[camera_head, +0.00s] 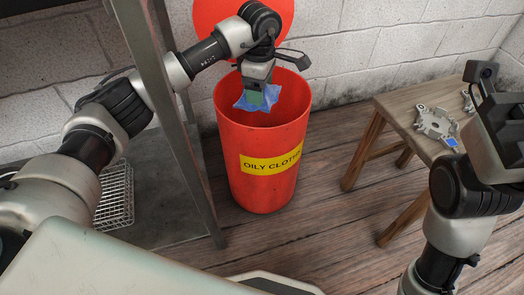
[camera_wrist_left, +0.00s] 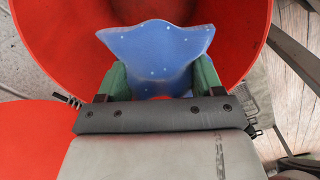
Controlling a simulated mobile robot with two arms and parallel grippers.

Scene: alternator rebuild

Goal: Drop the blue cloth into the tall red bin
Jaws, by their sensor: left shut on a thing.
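The tall red bin (camera_head: 262,178) stands on the floor against the wall, with a yellow label reading "OILY CLOTHS" in part. Its red lid (camera_head: 212,14) is up behind it. My left gripper (camera_head: 258,100) points down over the bin's open mouth. It is shut on the blue cloth (camera_head: 243,103), which hangs at about rim height in the head view. In the left wrist view the cloth (camera_wrist_left: 158,50) spreads between the green fingers, with red bin wall (camera_wrist_left: 60,35) around it. My right gripper's fingertips are not clear at the right edge of the head view.
A wooden stool (camera_head: 388,112) at the right carries a grey metal part (camera_head: 437,124) and a small blue piece. A metal shelf post (camera_head: 180,120) stands left of the bin, close to my left arm. A wire basket (camera_head: 116,195) sits at the lower left. Wooden floor is clear between bin and stool.

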